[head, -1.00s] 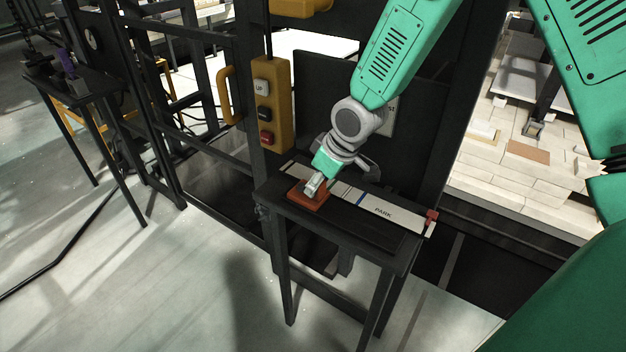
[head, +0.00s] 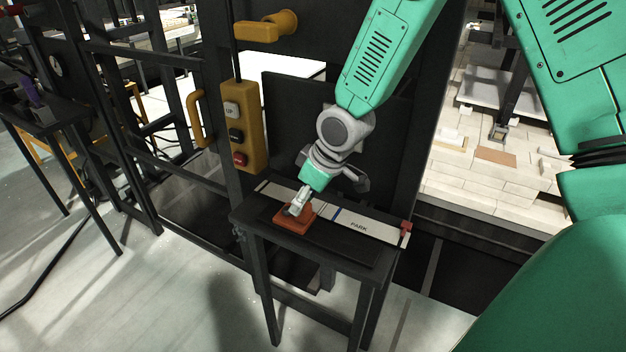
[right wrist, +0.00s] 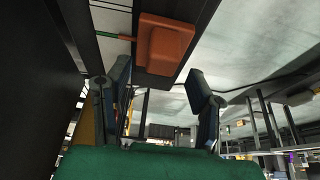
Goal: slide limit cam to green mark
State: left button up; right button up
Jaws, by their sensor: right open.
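The limit cam, an orange-red block (head: 290,222), sits on the dark rail of a small black stand, beside a pale strip marked PARK (head: 374,231). In the right wrist view the cam (right wrist: 165,45) lies ahead of the fingertips. My left gripper is not in view.
A blue line (head: 335,212) crosses the strip, and a red piece (head: 405,229) stands at its right end. A yellow button box (head: 241,125) hangs behind the stand on the left. A dark frame post rises behind. Floor in front is clear.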

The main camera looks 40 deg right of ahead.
jog(key=v, duration=0.9)
